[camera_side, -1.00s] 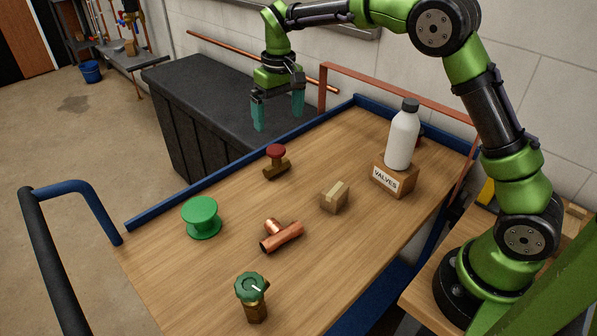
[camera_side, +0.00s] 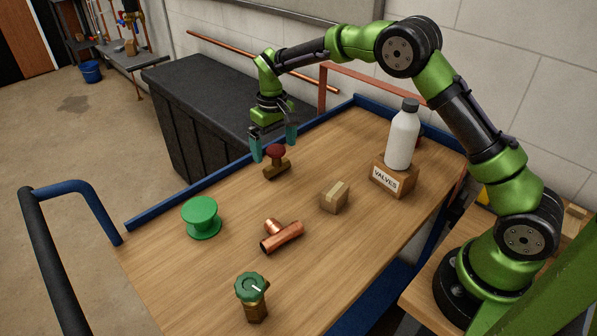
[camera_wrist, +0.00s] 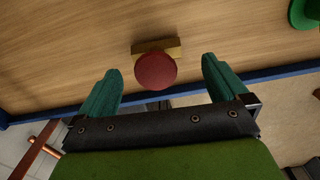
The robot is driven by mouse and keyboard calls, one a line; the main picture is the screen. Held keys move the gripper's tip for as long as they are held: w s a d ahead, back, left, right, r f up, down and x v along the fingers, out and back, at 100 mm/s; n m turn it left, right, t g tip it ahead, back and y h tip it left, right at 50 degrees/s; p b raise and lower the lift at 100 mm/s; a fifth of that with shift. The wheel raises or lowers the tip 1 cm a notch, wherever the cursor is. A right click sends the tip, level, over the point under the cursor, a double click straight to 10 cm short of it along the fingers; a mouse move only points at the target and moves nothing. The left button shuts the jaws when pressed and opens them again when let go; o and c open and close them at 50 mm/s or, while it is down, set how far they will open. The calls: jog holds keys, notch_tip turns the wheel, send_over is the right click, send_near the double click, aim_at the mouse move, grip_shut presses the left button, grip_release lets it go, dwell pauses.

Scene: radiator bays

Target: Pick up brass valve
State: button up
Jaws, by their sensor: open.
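The brass valve (camera_side: 277,171) with a round red knob stands at the far left part of the wooden cart top. In the wrist view its red knob (camera_wrist: 155,71) hides much of the brass body (camera_wrist: 168,46). My gripper (camera_side: 274,150) is open and empty, with teal fingers pointing down, close above and behind the valve. In the wrist view the knob lies between the two fingertips (camera_wrist: 160,67) in the picture; I cannot tell whether they reach down around it. A second brass fitting (camera_side: 254,301) with a green cap stands at the near edge.
A green spool (camera_side: 203,217), a copper tee (camera_side: 283,237) and a small cardboard box (camera_side: 335,197) stand apart on the cart top. A blue rail (camera_side: 215,180) edges the far side.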

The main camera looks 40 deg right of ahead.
aim_at(276, 159)
jog(key=shift+w+d+f, duration=0.1)
jog(key=shift+d+f, duration=0.05)
jog(key=shift+f, duration=1.2)
jog(key=shift+d+f, duration=0.15)
jog(key=shift+f, duration=1.2)
jog(key=shift+r, duration=0.1)
jog(key=c, duration=1.2)
